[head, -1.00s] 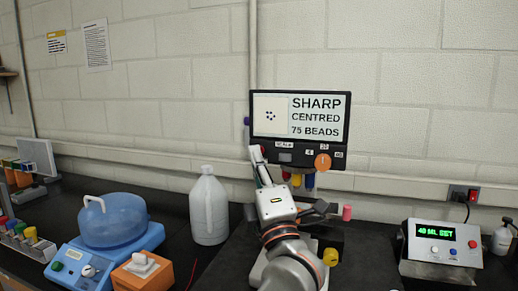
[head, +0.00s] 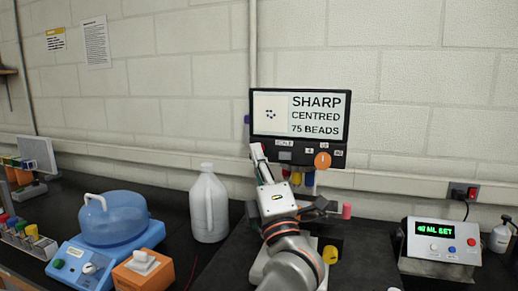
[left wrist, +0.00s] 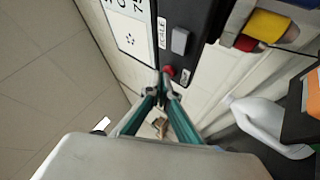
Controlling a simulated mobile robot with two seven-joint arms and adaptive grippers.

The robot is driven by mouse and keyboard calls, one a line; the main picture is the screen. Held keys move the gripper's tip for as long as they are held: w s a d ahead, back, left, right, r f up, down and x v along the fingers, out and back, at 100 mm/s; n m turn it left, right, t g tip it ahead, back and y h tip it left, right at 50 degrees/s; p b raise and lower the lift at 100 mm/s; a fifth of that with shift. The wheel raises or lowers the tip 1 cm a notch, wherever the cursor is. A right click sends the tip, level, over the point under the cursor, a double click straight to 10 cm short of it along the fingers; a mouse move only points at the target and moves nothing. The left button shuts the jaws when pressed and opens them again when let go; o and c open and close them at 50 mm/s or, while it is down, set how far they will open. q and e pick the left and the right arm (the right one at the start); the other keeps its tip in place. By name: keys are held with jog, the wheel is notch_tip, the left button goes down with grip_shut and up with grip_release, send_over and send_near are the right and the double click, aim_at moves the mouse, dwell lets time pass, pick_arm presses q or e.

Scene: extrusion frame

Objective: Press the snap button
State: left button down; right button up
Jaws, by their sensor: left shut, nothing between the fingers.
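The screen unit (head: 345,100) hangs at the wall and reads SHARP, CENTRED, 75 BEADS beside a picture of dark dots. A control strip lies below its screen. In the left wrist view a small red button (left wrist: 169,71) sits at the strip's corner, near a small label too small to read; I take it for the snap button. My left gripper (head: 257,150) is shut and empty, its tips at the strip's lower left. In the left wrist view the tips (left wrist: 164,76) are at the red button and partly cover it; contact cannot be told. My right gripper is not in view.
A grey button (left wrist: 180,41) and an orange knob (head: 322,160) share the strip. Coloured parts (head: 297,180) hang below it. A white jug (head: 208,205) stands left, and a display box (head: 442,242) right.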

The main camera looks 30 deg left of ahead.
pick_arm(q)
jog(key=shift+w, duration=0.15)
jog(key=shift+s, duration=0.2)
dwell(0.3)
jog(key=shift+s+d+p, duration=0.2)
jog(key=shift+s+p, duration=0.3)
jog(key=shift+s, duration=0.1)
jog(key=shift+s+d+p, duration=0.1)
jog(key=shift+s+d, duration=0.1)
jog(key=shift+s, duration=0.6)
jog(key=shift+s+d+p, duration=0.1)
jog(key=shift+s+d, duration=0.05)
jog(key=shift+s, duration=0.7)
jog(key=shift+s+d+p, duration=0.1)
jog(key=shift+s+d, duration=0.1)
jog(key=shift+s, duration=0.6)
